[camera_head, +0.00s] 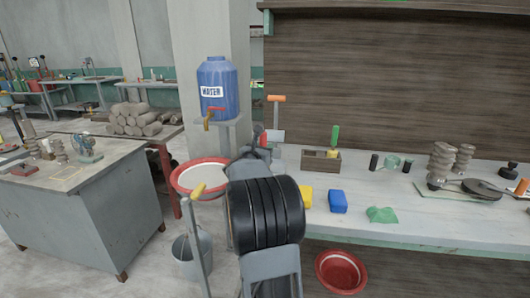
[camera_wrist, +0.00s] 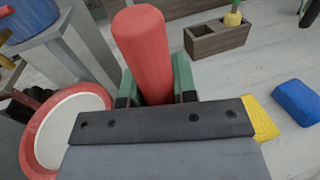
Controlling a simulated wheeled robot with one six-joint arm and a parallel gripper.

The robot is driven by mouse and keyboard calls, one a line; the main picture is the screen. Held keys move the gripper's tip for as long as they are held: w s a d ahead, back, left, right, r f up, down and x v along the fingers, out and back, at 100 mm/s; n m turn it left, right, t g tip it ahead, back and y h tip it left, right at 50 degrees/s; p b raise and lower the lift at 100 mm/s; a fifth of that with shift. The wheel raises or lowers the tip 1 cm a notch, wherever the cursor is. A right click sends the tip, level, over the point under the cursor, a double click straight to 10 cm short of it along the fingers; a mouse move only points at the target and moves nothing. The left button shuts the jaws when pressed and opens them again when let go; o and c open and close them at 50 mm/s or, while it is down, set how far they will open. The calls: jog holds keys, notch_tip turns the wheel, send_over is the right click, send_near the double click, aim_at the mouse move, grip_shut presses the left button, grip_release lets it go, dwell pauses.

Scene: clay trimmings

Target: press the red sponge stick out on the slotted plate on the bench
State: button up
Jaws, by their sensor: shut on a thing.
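The red sponge stick (camera_wrist: 146,50) is a thick, plain red cylinder in the wrist view, pointing up and away from my gripper (camera_wrist: 156,88). The green-padded jaws are shut on its near end, one on each side. In the head view, a small red part of the stick (camera_head: 263,140) shows above my black arm, over the bench's left end. The rest of my gripper is mostly hidden there. I cannot make out a slotted plate for certain in either view.
A red-rimmed basin (camera_head: 222,186) and blue water tank (camera_head: 217,82) are at left. Coil stacks and a pan stand at right.

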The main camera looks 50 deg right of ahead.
aim_at(261, 137)
jog(key=shift+r+p, duration=0.9)
jog(key=shift+r, duration=1.6)
